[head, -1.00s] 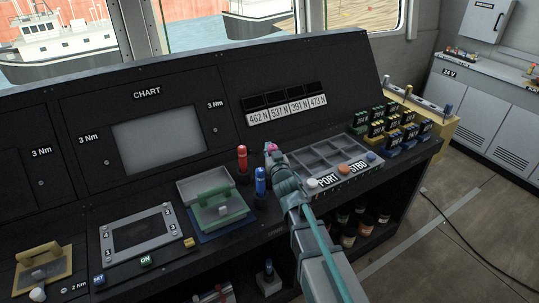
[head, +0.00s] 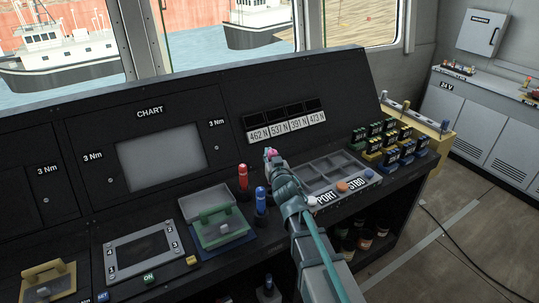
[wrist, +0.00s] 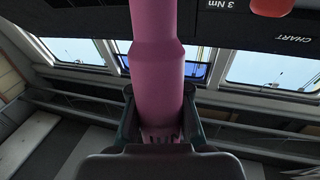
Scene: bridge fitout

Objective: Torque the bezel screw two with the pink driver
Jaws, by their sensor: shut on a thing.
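My gripper (wrist: 158,110) is shut on the pink driver (wrist: 157,65), which fills the middle of the wrist view. In the head view only a small pink part of the driver (head: 269,153) shows at the end of my arm; the rest is hidden. My gripper is above the console, between the blue driver and the compartment tray, apart from the bezel. The grey bezel (head: 113,256) with a dark screen lies on the console at the lower left, with numbers by its corner screws. Screw two sits near its upper right, too small to make out clearly.
A red driver (head: 243,178) and a blue driver (head: 261,200) stand upright left of my arm. A compartment tray (head: 310,184) and labelled blocks (head: 389,146) lie to the right.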

